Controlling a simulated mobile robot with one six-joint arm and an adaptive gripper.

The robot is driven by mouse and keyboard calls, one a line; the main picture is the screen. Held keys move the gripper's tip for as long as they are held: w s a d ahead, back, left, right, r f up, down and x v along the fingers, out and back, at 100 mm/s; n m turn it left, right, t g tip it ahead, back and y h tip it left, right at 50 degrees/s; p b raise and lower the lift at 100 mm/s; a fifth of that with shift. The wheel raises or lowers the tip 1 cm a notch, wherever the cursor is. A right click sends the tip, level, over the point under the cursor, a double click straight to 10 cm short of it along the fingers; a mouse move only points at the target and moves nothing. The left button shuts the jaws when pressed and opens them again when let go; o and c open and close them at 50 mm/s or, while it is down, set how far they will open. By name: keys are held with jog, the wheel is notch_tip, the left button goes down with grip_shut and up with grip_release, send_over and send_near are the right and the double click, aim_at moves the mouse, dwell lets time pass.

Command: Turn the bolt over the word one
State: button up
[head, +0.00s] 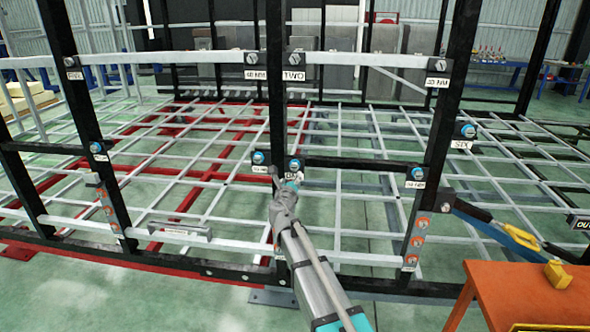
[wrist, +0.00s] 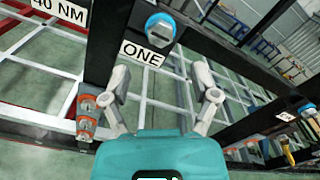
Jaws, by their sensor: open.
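In the head view my gripper (head: 285,184) is just below the bolt.
Another blue bolt (head: 258,157) with a 40 NM label (wrist: 60,12) is close left. A black crossbar (head: 350,163) runs right from the post. Orange bolts (wrist: 86,115) are lower down. An orange table (head: 530,285) with a yellow item (head: 558,274) stands at lower right.

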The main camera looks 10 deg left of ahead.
aim_at(294, 168)
jog(key=w, duration=0.7)
jog(key=shift+w+d, duration=0.15)
jog(key=shift+w, duration=0.1)
jog(key=shift+c, duration=0.3)
grip_shut()
